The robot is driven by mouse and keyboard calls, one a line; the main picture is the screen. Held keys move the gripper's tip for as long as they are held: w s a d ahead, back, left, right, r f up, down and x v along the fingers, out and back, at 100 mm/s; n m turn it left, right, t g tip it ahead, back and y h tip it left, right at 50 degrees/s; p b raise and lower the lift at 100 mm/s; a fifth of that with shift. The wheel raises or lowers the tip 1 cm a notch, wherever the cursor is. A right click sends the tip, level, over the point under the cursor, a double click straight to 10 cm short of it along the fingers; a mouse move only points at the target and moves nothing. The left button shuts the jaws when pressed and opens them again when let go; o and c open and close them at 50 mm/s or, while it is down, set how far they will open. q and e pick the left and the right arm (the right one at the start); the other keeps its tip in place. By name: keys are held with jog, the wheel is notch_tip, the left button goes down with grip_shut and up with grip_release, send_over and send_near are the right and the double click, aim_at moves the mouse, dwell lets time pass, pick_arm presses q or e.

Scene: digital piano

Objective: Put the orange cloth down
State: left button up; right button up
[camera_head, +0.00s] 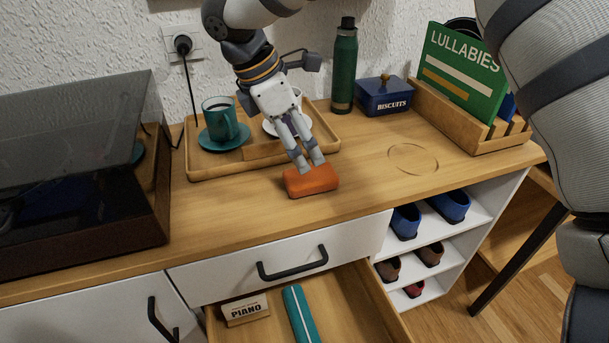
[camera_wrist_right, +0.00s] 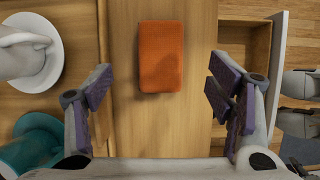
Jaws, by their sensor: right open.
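The orange cloth (camera_head: 312,181) is a folded block lying flat on the wooden cabinet top (camera_head: 240,225), in front of the tray. My right gripper (camera_head: 308,165) is just above and behind the cloth in the head view. In the right wrist view the cloth (camera_wrist_right: 161,56) lies between and ahead of the two spread fingers of the gripper (camera_wrist_right: 162,98), with clear gaps on both sides. The right gripper is open and empty. My left gripper is not in view.
A wooden tray (camera_head: 203,172) holds a teal cup (camera_head: 222,125) and a white cup behind my gripper. A green bottle (camera_head: 344,70), biscuit tin (camera_head: 384,96) and book rack (camera_head: 455,118) stand at the back right. An open drawer (camera_head: 365,305) is below; the top's right part is clear.

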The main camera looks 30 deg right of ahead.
aim_at(309, 174)
jog(key=x, duration=0.7)
jog(key=shift+a+f, duration=0.15)
jog(key=shift+a, duration=0.25)
jog(key=shift+f, duration=0.25)
jog(key=c, duration=1.2)
